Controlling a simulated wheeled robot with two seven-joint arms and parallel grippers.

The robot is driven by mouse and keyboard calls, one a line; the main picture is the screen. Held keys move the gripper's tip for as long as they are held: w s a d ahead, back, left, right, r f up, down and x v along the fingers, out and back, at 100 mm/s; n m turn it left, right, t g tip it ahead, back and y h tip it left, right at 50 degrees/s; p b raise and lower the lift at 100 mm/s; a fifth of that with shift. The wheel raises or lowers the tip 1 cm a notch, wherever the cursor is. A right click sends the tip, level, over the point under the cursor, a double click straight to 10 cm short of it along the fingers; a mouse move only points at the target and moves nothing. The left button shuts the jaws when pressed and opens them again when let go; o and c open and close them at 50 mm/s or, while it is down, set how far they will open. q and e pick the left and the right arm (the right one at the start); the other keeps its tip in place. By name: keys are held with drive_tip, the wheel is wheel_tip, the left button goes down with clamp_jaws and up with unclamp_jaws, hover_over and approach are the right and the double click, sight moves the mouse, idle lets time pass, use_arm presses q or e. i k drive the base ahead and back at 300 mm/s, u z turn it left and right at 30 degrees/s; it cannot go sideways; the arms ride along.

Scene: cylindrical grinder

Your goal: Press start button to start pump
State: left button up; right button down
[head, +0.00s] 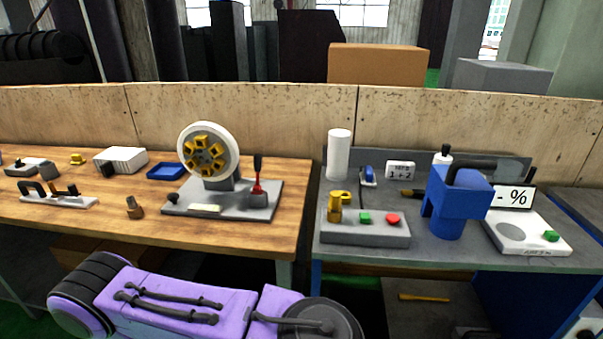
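A grey control box (365,236) stands at the front left of the grey right-hand bench. On its top are a green button (365,217), a red button (392,220) to the right of it, and a brass valve-like fitting (336,207) at the left. A blue pump-like unit (446,212) with a dark grey spout stands right of the box. A second green button (551,236) sits on a white plate-like device (519,248) at the far right. No label shows which button is the start button.
Space in front of the control box looks clear.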

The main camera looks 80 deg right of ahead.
sight(364, 217)
drive_tip(key=z, duration=0.05)
drive_tip(key=k, duration=0.35)
drive_tip(key=z, duration=2.4)
